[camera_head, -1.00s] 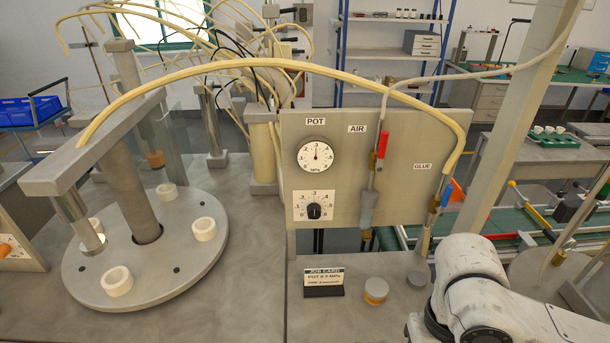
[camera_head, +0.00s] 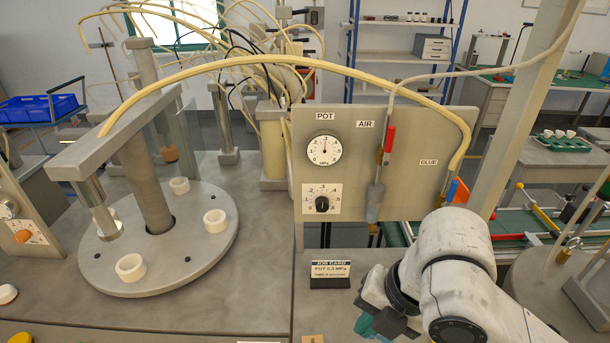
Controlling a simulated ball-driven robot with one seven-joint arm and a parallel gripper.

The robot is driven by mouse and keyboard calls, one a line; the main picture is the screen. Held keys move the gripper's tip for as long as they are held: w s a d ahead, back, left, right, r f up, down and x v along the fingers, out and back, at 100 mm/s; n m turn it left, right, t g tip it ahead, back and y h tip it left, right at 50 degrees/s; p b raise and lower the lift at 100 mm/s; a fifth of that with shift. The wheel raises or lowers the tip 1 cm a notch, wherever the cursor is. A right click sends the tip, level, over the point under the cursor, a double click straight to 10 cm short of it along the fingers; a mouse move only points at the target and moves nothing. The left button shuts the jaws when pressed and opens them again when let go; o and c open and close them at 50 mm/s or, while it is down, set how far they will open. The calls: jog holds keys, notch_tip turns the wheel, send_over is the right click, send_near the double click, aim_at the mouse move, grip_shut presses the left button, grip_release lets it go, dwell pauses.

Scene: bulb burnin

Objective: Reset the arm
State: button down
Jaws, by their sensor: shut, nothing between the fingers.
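My arm (camera_head: 452,245), white and scuffed, reaches in from the lower right and bends in front of the grey panel's right side. My gripper (camera_head: 376,324), dark with teal parts, hangs at the arm's end near the bottom edge, partly cut off by the frame. It is shut and empty. It is to the right of and nearer than the job card (camera_head: 330,274), above the grey bench top (camera_head: 265,296).
The panel (camera_head: 400,165) carries a pot gauge (camera_head: 324,150), a knob (camera_head: 322,204) and hoses. To the left is a round grey plate (camera_head: 190,258) with white rings, under an overhead bar (camera_head: 110,140). A slanted post (camera_head: 520,115) stands right of the panel.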

jog(key=w+a+r+m+t+y, duration=0.2)
jog(key=w+a+r+m+y, duration=0.1)
jog(key=a+m, duration=0.25)
jog(key=s+d+f+m+h+b, duration=0.1)
jog(key=s+d+f+m, duration=0.2)
jog(key=f+m, duration=0.3)
jog(key=s+d+f+m+t+h+b, duration=0.1)
jog(key=s+d+f+m, duration=0.2)
jog(key=f+m, duration=0.25)
jog(key=s+d+f+m, duration=0.3)
jog(key=d+f+m, duration=0.1)
jog(key=f+m, duration=0.25)
jog(key=s+d+f+m+g+h, duration=0.1)
jog(key=s+d+f+m+h, duration=0.1)
jog(key=s+d+f+m, duration=0.2)
jog(key=s+d+f+m+g+h+b, duration=0.1)
jog(key=s+d+f+m, duration=0.3)
jog(key=s+d, duration=0.5)
jog(key=s+g+h, duration=0.1)
jog(key=s, duration=0.2)
jog(key=shift+f+h, duration=0.25)
jog(key=shift+h, duration=0.15)
